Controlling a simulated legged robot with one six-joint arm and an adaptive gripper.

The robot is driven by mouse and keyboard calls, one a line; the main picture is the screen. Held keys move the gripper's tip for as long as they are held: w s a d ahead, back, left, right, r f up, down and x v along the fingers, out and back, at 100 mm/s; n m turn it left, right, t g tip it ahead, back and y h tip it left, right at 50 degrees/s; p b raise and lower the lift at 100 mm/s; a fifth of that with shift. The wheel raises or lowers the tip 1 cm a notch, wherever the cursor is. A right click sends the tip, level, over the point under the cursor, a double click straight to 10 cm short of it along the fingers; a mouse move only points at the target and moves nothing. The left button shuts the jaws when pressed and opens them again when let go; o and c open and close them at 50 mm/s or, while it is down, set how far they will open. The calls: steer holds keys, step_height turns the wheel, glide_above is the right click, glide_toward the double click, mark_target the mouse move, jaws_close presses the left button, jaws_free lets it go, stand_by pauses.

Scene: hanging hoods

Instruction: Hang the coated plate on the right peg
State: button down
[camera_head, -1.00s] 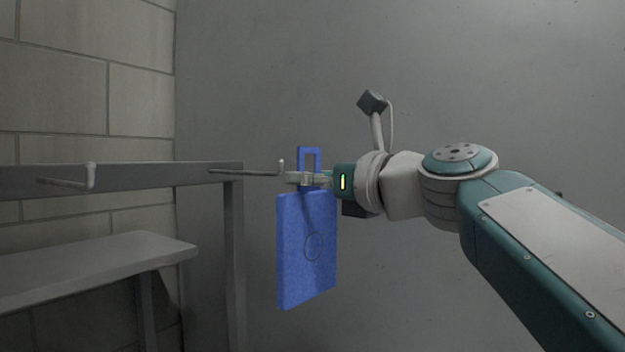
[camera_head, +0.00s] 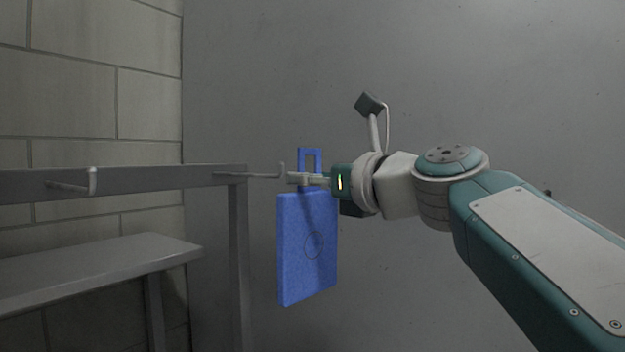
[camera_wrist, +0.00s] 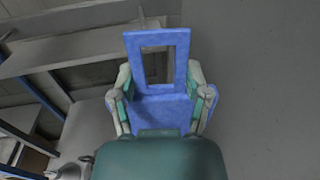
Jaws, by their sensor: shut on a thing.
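The coated plate (camera_head: 307,250) is a blue, speckled slab with a thin ring mark and a rectangular loop handle on top. My gripper (camera_head: 300,179) is shut on the plate just below the loop, and the plate hangs upright in the air. The loop (camera_wrist: 181,62) also shows in the wrist view, between my fingers. The right peg (camera_head: 262,174) is a grey rod with an upturned tip, just left of the loop and apparently apart from it. The left peg (camera_head: 75,185) is bare.
A plain grey wall (camera_head: 400,60) is behind; the space under the plate is clear.

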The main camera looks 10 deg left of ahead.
mark_target(282, 176)
steer(key=shift+a, duration=0.15)
steer(key=shift+a, duration=0.65)
stand_by(0.4)
steer(key=shift+x, duration=0.9)
steer(key=shift+a, duration=0.15)
steer(key=shift+s+x, duration=0.2)
steer(key=shift+x, duration=1.15)
steer(key=shift+a+f, duration=0.15)
steer(key=shift+f, duration=1.15)
stand_by(0.3)
